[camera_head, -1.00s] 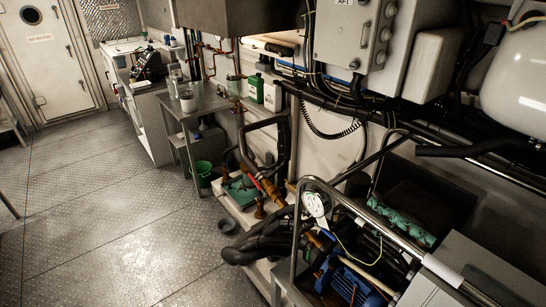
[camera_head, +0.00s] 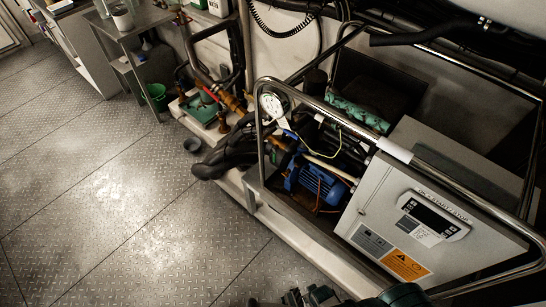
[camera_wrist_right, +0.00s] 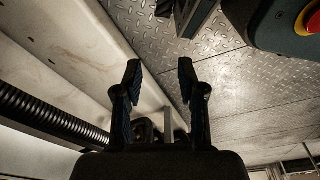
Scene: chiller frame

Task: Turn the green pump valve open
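A green block-shaped part (camera_head: 201,108) with a red-marked pipe or handle above it sits low on the white ledge left of the pump frame, in the head view. I cannot tell for sure that it is the green pump valve; its details are small. The blue pump motor (camera_head: 317,186) lies inside the metal frame to the right. My right gripper (camera_wrist_right: 159,74) is open and empty in the right wrist view, with its two dark fingers apart. Dark parts of my arm show at the bottom edge of the head view. My left gripper is not recognisable in either view.
A grey control box (camera_head: 425,225) and a bent metal rail (camera_head: 395,150) stand at the right. A pressure gauge (camera_head: 272,104) is on the frame. A green bucket (camera_head: 156,96) stands under the side table. The plated floor (camera_head: 110,210) at the left is clear.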

